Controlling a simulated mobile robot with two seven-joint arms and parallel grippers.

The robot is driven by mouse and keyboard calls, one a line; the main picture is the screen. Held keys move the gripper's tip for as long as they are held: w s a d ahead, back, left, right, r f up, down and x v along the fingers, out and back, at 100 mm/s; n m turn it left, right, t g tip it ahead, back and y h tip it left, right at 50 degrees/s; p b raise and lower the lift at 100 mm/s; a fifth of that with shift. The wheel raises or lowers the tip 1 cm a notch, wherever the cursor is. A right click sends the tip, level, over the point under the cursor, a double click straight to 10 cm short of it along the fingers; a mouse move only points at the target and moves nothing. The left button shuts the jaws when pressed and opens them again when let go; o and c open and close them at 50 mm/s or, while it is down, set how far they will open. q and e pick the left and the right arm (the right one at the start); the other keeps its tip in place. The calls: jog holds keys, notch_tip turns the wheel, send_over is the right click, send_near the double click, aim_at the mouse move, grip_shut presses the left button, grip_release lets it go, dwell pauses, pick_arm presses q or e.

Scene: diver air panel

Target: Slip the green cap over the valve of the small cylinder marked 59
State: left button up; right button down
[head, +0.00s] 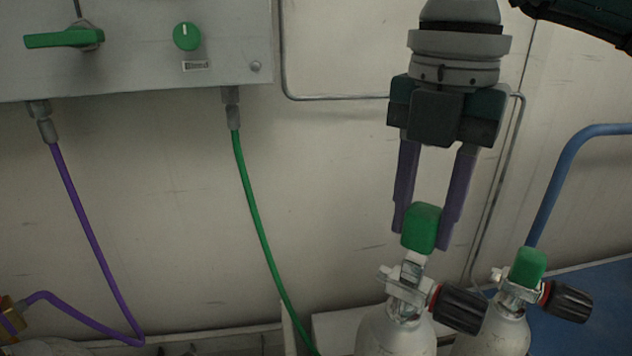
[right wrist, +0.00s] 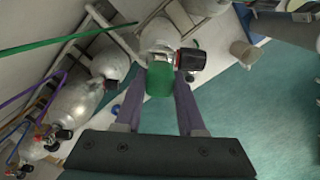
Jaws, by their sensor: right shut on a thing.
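My right gripper (head: 422,231) is shut on a green cap (head: 421,226), pointing down with a purple finger on either side of it. The cap is right above the metal valve (head: 410,272) of a small pale cylinder (head: 395,335), its lower edge at the valve's top. I cannot tell how far the valve reaches into it. The valve has a black knob (head: 460,308). In the right wrist view the cap (right wrist: 160,80) is between the fingers and hides part of the valve. No number is readable on the cylinder. My left gripper is not in view.
A second cylinder (head: 492,335) stands close at right, with a green cap (head: 528,266) on its valve and a black knob (head: 567,301). A green hose (head: 262,240) hangs at left from the wall panel (head: 140,60). A blue rail (head: 565,165) is at right.

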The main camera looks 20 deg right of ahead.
aim_at(416, 255)
jog(key=shift+f+b, duration=0.3)
jog(key=shift+f, duration=0.3)
jog(key=shift+r, duration=0.25)
jog(key=shift+d+f, duration=0.1)
jog(key=shift+f, duration=0.1)
jog(key=shift+f, duration=0.45)
jog(key=shift+f+b, duration=0.3)
jog(key=shift+b, duration=0.15)
jog(key=shift+f, duration=0.35)
jog(key=shift+f+b, duration=0.35)
